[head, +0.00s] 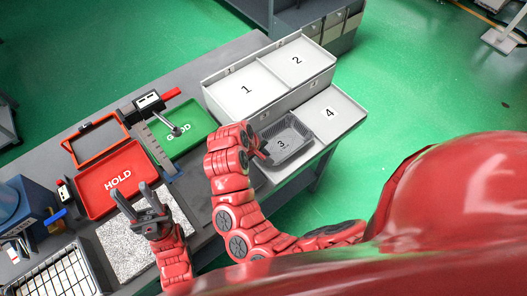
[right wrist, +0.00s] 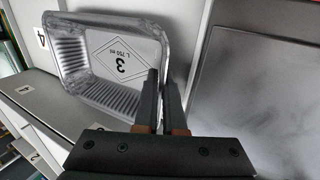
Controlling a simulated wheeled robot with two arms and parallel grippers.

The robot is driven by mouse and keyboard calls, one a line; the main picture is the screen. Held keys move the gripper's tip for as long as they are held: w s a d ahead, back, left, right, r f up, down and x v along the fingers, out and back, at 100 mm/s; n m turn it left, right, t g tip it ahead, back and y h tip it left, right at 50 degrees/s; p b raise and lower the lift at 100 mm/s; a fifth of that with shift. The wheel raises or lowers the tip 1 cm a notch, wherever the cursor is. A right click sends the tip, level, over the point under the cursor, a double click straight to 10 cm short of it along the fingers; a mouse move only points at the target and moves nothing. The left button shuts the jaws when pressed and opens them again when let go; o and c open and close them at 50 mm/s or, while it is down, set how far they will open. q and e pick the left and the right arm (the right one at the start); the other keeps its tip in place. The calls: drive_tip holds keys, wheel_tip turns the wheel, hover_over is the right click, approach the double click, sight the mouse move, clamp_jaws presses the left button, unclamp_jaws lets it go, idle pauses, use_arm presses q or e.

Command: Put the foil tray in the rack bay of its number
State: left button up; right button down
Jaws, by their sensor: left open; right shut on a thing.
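The foil tray (head: 291,134) is a grey ribbed tray at the front left bay of the rack, beside bay 4 (head: 341,112). Its floor carries a diamond label with the number 3, which reads clearly in the right wrist view (right wrist: 118,62). My right gripper (head: 264,157) is shut on the tray's near rim; its fingers (right wrist: 163,92) also show in the right wrist view. Whether the tray rests on the bay floor or hangs just above it, I cannot tell. The bay's own number is hidden. My left gripper (head: 142,203) is open and empty, left of my right arm.
Bays 1 (head: 240,96) and 2 (head: 304,66) form the raised back row and look empty, as does bay 4. A red HOLD tray (head: 110,192), a green GOOD tray (head: 190,117) and a wire basket (head: 52,279) stand on the bench to the left.

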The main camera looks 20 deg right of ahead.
drive_tip(key=shift+f, duration=0.15)
drive_tip(key=shift+f, duration=0.1)
drive_tip(key=shift+f, duration=0.15)
drive_tip(key=c, duration=1)
unclamp_jaws()
drive_tip(key=b+v, duration=0.1)
drive_tip(key=v, duration=1.1)
drive_tip(key=shift+r, duration=0.25)
drive_tip(key=shift+s, duration=0.15)
